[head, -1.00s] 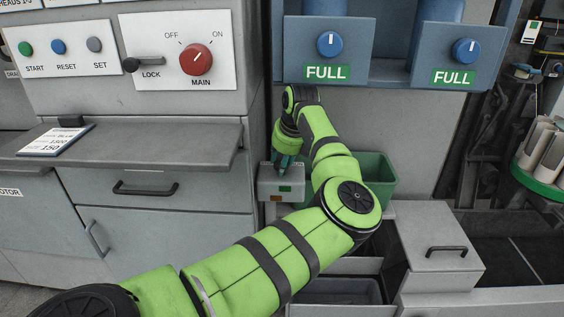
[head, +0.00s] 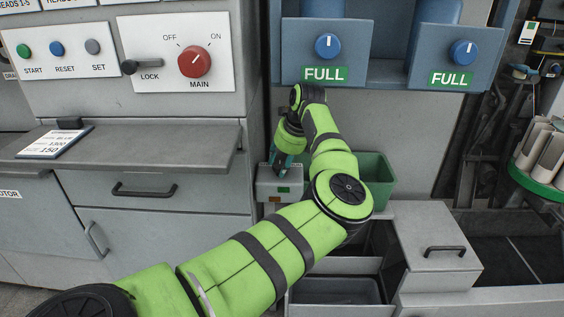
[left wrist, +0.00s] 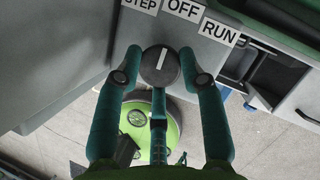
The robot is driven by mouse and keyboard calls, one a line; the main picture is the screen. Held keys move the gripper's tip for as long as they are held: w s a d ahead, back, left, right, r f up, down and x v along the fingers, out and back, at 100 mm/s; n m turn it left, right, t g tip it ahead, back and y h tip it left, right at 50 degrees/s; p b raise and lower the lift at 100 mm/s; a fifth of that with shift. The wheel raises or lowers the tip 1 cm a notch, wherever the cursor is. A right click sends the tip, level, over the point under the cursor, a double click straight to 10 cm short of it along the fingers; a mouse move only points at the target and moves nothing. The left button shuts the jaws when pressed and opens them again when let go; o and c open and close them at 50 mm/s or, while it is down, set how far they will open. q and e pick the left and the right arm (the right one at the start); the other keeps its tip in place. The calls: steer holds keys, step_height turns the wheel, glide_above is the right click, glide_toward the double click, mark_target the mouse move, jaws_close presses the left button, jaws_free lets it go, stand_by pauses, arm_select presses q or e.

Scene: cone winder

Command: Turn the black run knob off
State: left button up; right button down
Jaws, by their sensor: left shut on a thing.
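The black run knob (left wrist: 160,66) is round with a white pointer line. It shows in the left wrist view below the STEP, OFF (left wrist: 183,8) and RUN (left wrist: 220,33) labels. Its line points up and slightly right, roughly toward OFF. My left gripper (left wrist: 160,72) is shut on the knob, with one teal finger on each side. In the head view my left gripper (head: 279,168) reaches down at a small grey box (head: 266,187) with green and orange marks; the knob cannot be made out there. My right gripper is in neither view.
A green bin (head: 377,175) stands right of the grey box, partly behind my arm. A grey shelf (head: 190,145) juts out at the left. A blue unit with two FULL dials (head: 328,46) hangs above. A lidded grey box (head: 433,235) is at the lower right.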

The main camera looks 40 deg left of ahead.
arm_select(q)
steer(key=o, duration=1.2)
steer(key=shift+a+r, duration=0.15)
steer(key=shift+a, duration=0.05)
steer(key=shift+c, duration=0.2)
steer(key=shift+d, duration=0.1)
steer(key=v, duration=0.5)
steer(key=s+d, duration=0.1)
steer(key=d, duration=1.1)
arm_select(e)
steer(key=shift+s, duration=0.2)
